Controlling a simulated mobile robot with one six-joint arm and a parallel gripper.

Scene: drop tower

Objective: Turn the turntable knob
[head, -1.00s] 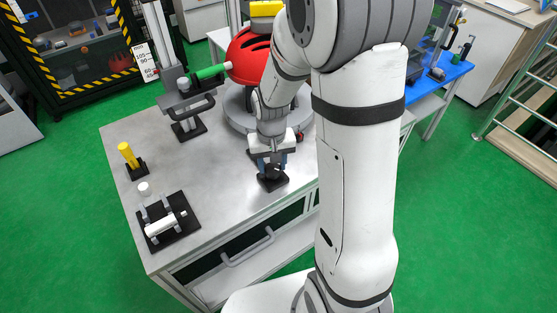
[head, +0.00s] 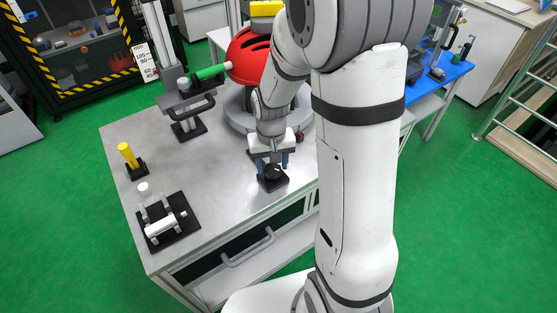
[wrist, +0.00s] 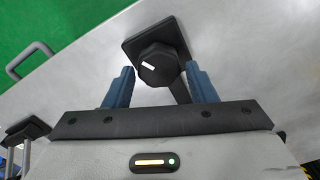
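The turntable knob (wrist: 158,66) is black with a white mark and sits on a black square base. It also shows in the head view (head: 272,173) near the front edge of the metal table (head: 222,168). My gripper (head: 271,163) is above and behind the knob, pointing down. In the wrist view the two blue fingers (wrist: 162,82) are spread wide with nothing held between them. The knob lies just beyond and between the fingertips, apart from them as far as I can see. A red helmet (head: 247,58) sits on the round grey turntable (head: 238,118), partly hidden by my arm.
A yellow cylinder (head: 127,153) on a black holder, a small white cap (head: 143,187) and a black fixture holding a white cylinder (head: 160,226) stand at the table's left. A stand with a green handle (head: 212,72) is behind. The table's middle is clear.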

